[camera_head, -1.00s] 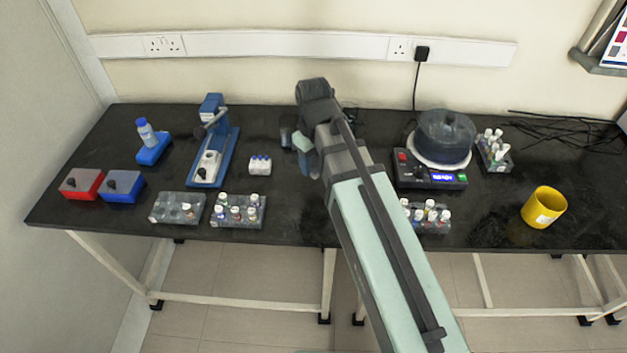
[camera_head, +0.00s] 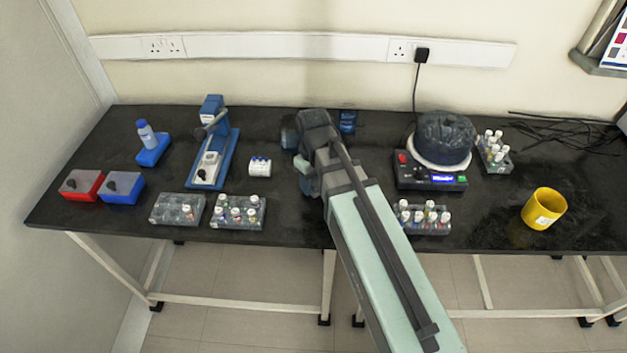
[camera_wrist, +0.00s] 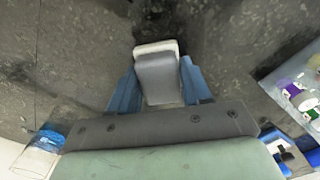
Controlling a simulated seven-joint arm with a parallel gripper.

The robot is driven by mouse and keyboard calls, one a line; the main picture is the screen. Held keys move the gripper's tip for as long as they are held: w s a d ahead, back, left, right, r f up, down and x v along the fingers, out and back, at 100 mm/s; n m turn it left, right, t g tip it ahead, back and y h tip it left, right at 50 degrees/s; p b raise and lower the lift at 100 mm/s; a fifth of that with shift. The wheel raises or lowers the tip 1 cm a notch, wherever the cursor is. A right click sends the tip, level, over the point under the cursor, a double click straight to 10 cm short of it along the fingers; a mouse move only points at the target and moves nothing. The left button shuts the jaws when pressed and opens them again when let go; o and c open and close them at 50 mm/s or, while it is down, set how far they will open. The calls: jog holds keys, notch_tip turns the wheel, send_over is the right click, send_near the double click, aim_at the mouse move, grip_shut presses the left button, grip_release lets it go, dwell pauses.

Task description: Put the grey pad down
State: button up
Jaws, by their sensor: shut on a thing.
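The grey pad (camera_wrist: 158,78) shows in the wrist view as a small dark grey block with a pale, whitish edge at its far end. My gripper (camera_wrist: 160,85) has its two blue fingers on either side of the pad and is shut on it. Dark bench surface shows around the pad; I cannot tell whether the pad touches it. In the head view my arm reaches over the middle of the black bench (camera_head: 285,215), and the pad is hidden behind my arm and wrist.
Left of my arm are a small white vial block (camera_head: 260,166) and a vial rack (camera_head: 237,212). Right of it are another vial rack (camera_head: 428,217) and a device with a dark round top (camera_head: 445,138). A yellow mug (camera_head: 544,208) stands far right. A small blue item (camera_head: 347,121) lies behind my wrist.

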aim_at(314, 179)
jog(key=shift+f, duration=0.1)
jog(key=o, duration=1.1)
jog(key=shift+c, duration=0.2)
notch_tip(314, 179, up, 12)
jog(key=shift+w, duration=0.1)
dwell(0.6)
